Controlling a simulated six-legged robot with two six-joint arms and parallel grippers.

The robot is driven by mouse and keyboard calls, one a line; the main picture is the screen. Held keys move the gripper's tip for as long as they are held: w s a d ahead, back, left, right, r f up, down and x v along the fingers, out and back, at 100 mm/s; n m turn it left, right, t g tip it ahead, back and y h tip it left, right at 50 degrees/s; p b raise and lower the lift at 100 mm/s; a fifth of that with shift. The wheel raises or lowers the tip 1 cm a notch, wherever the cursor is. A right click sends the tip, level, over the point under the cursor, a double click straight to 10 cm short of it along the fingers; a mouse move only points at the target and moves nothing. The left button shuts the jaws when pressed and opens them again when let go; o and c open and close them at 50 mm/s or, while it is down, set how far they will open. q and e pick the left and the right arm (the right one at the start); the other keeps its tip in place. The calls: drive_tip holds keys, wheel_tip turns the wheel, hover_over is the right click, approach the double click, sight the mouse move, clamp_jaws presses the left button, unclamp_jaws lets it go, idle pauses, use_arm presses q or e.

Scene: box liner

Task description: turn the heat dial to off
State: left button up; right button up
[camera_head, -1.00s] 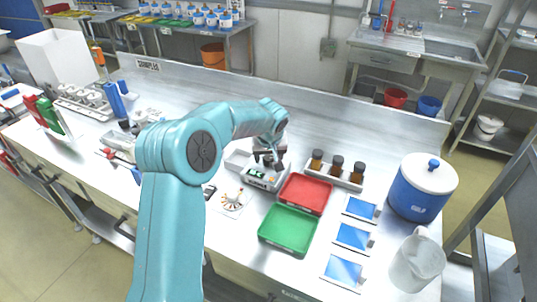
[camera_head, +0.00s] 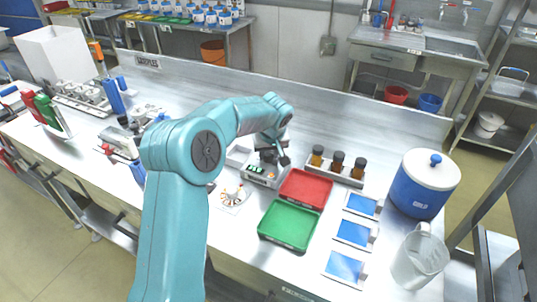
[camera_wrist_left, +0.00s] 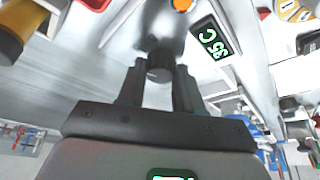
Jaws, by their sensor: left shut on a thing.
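The heat dial (camera_wrist_left: 159,66) is a dark ribbed knob beside that display. My left gripper (camera_head: 273,158) is over the unit; in the left wrist view (camera_wrist_left: 160,78) its two fingers are shut on the dial, one on each side. The dial's pointer and off mark cannot be made out. My right gripper is not in view.
A red tray (camera_head: 305,189) and a green tray (camera_head: 289,226) lie close in front of the unit. A rack with brown bottles (camera_head: 337,164) stands to its right. Blue plates and a blue-and-white cooler (camera_head: 423,185) are farther right.

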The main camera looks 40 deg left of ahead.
use_arm(q)
drive_tip(key=shift+w+f+n+g+b, duration=0.1)
drive_tip(key=shift+n+g+b, duration=0.15)
drive_tip(key=shift+n+b, duration=0.3)
drive_tip(key=shift+w+f+n+g+b, duration=0.1)
drive_tip(key=shift+n+g+b, duration=0.2)
drive_tip(key=shift+n, duration=0.35)
drive_tip(key=n, duration=0.1)
drive_tip(key=n+g, duration=0.1)
drive_tip(key=shift+r+n+y, duration=0.2)
drive_tip(key=shift+n+y, duration=0.2)
drive_tip(key=n+g, duration=0.1)
drive_tip(key=n, duration=0.1)
drive_tip(key=shift+r+n+p, duration=0.1)
drive_tip(key=shift+n+p, duration=0.2)
drive_tip(key=shift+p, duration=0.05)
drive_tip(key=shift+w+n+g+p, duration=0.1)
drive_tip(key=shift+n+g+p, duration=0.45)
drive_tip(key=shift+n+p, duration=0.7)
drive_tip(key=shift+n, duration=0.45)
drive_tip(key=o, duration=1)
drive_tip(key=shift+a+f, duration=0.1)
drive_tip(key=shift+f, duration=0.1)
